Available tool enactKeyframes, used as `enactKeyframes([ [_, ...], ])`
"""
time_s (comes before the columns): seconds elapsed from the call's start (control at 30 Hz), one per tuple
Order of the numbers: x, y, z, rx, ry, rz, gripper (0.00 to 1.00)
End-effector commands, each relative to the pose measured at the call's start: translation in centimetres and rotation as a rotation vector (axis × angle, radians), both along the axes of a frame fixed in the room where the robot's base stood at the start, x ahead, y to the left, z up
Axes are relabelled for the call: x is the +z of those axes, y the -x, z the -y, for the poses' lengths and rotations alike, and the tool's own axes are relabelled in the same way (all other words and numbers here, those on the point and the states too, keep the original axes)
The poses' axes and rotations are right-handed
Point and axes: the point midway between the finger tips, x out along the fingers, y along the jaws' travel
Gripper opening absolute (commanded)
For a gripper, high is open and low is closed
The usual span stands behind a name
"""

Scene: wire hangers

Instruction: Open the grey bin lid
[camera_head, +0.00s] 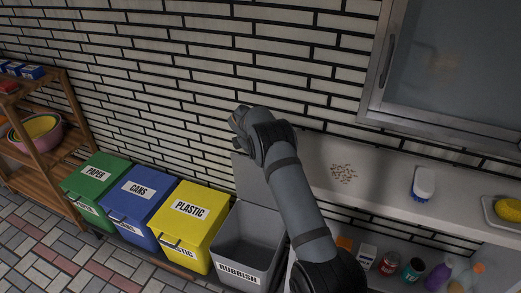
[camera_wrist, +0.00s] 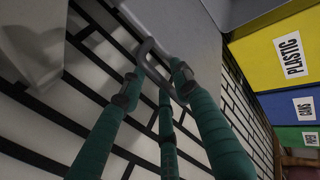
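The grey bin (camera_head: 240,240), labelled RUBBISH, stands at the right end of a row of bins. Its inside is in view, and its grey lid (camera_head: 257,180) stands raised near the wall behind it. In the wrist view the lid (camera_wrist: 190,35) is at the top, with its looped grey handle (camera_wrist: 149,48) between my fingers. My gripper (camera_wrist: 157,83) has teal fingers spaced apart around the handle; I see no firm closure on it. In the head view my arm covers part of the lid and the fingers are hidden.
Yellow PLASTIC (camera_head: 190,225), blue CANS (camera_head: 140,208) and green PAPER (camera_head: 95,183) bins stand left, lids shut. A wooden shelf (camera_head: 75,120) is further left. A counter (camera_head: 385,190) with a brush (camera_head: 423,183) is right. The brick wall (camera_head: 190,80) is close behind.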

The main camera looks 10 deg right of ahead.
Motion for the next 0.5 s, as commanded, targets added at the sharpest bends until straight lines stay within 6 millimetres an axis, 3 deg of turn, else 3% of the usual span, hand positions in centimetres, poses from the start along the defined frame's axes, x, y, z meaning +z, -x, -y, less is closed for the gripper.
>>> enactKeyframes([
  [0.5, 8.3, 4.5, -2.6, 0.002, -0.001, 0.003, 0.31],
])
